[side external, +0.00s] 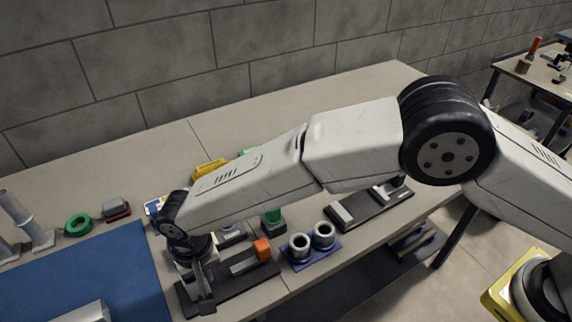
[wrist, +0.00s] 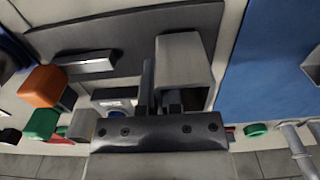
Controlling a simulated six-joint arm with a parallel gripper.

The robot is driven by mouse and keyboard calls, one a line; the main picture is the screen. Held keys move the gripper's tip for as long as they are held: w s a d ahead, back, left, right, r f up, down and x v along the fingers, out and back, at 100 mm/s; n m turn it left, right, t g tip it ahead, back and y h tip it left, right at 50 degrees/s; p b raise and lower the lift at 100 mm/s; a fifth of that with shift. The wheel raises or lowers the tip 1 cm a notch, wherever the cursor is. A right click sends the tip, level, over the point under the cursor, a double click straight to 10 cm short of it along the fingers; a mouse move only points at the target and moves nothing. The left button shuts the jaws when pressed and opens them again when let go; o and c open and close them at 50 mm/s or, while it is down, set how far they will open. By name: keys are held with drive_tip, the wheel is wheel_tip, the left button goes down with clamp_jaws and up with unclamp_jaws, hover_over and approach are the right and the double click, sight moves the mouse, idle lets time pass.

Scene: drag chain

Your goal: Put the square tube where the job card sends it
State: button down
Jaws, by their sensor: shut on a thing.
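My gripper (side external: 204,290) points down over the left end of a dark flat base (side external: 235,290). In the wrist view, my gripper (wrist: 161,88) is shut on a plain light-grey block-like piece (wrist: 184,62), which I take for the square tube. It lies over the dark base (wrist: 130,30), but I cannot tell whether it touches it. In the side view, the arm and fingers mostly hide it. A small blue-and-white piece (side external: 154,206) stands behind the wrist; no job card can be read.
A silver bar (wrist: 88,63) and an orange block (side external: 262,249) sit at the base's other end. A blue holder (side external: 312,256) with two grey rings is beside it. Another dark base (side external: 375,212) lies farther right. A blue mat (side external: 80,268) bears a silver piece (side external: 90,312).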

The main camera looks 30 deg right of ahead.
drive_tip(key=c, duration=0.7)
unclamp_jaws()
drive_tip(key=shift+f, duration=0.1)
drive_tip(key=shift+r, duration=4)
